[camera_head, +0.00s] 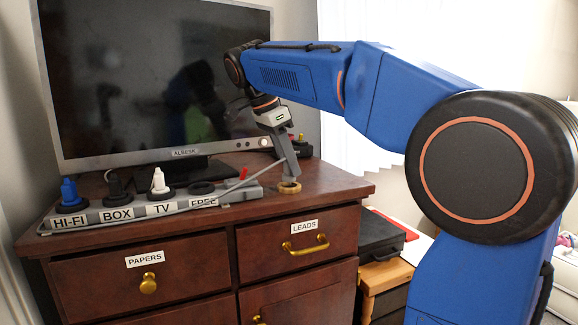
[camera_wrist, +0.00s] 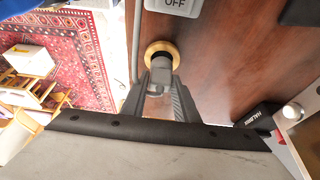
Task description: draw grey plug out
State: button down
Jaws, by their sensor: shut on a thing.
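My gripper (camera_head: 290,172) points down at the right front of the cabinet top. In the wrist view its fingers (camera_wrist: 160,92) are shut on a grey plug (camera_wrist: 162,68). The plug's far end meets a dark centre inside a round brass-coloured ring (camera_wrist: 153,48). In the head view the ring (camera_head: 288,187) lies on the wood directly under my fingertips, and the plug is mostly hidden by the fingers. How deep the plug sits in the ring cannot be told.
A grey power strip (camera_head: 130,210) holds a blue plug (camera_head: 69,192), a black plug (camera_head: 117,188) and a white plug (camera_head: 159,181); its FREE socket (camera_head: 202,188) is empty. A grey cable runs along its front. A television (camera_head: 150,80) stands close behind.

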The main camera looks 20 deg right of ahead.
jog(key=shift+r, duration=2)
